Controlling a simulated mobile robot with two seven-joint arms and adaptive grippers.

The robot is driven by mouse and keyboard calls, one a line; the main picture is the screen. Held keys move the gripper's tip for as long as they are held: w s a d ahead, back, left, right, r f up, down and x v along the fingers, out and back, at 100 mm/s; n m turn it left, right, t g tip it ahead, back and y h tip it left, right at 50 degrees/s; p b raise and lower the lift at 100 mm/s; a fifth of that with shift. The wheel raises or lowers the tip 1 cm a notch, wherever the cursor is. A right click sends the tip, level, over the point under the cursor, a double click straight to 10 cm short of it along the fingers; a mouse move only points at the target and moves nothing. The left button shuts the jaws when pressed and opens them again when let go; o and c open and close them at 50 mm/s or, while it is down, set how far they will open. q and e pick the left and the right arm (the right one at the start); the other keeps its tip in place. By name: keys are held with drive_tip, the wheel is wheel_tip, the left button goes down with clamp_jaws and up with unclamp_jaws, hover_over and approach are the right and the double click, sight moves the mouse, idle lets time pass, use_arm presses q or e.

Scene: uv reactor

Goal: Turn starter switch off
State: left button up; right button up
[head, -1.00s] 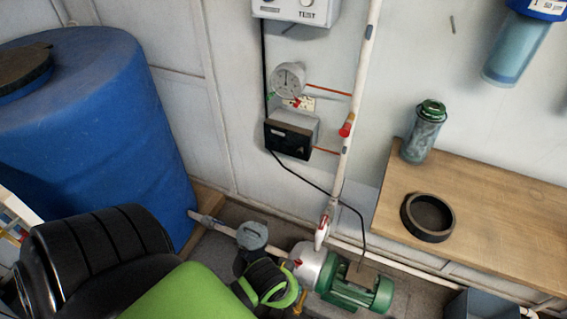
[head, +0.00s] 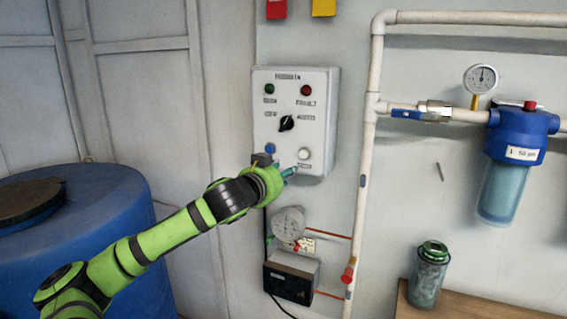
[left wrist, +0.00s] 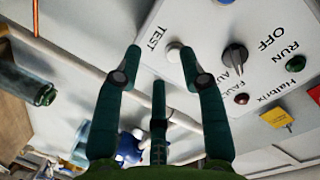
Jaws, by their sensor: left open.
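The starter switch is a black rotary knob (head: 287,123) in the middle of a white control box on the wall, between the labels OFF and AUTO. Its handle slants toward the AUTO side. The knob also shows in the left wrist view (left wrist: 235,57), to the right of the fingers. My left gripper (head: 288,171) is at the lower edge of the box, below the knob and apart from it. In the left wrist view its fingers (left wrist: 161,50) are spread and empty, with the white TEST button (left wrist: 174,52) showing between the tips. My right gripper is out of view.
The box (head: 264,95) carries a green lamp (head: 269,89), a red lamp (head: 306,90) and a blue button (head: 270,149). A white pipe (head: 366,170) runs down to its right. A blue barrel (head: 120,200) stands left.

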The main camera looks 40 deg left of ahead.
use_arm(q)
drive_tip(key=t, duration=0.2)
approach(286, 123)
drive_tip(key=w, duration=0.1)
drive_tip(key=shift+y, duration=0.4)
drive_tip(key=p+x, duration=0.5)
drive_tip(key=x, duration=0.1)
drive_tip(key=shift+w+r+p, duration=0.1)
drive_tip(key=shift+r+p, duration=0.1)
drive_tip(key=shift+p, duration=0.1)
drive_tip(key=shift+w+a+f, duration=0.1)
drive_tip(key=shift+w+f, duration=0.15)
drive_tip(key=shift+w, duration=0.3)
clamp_jaws()
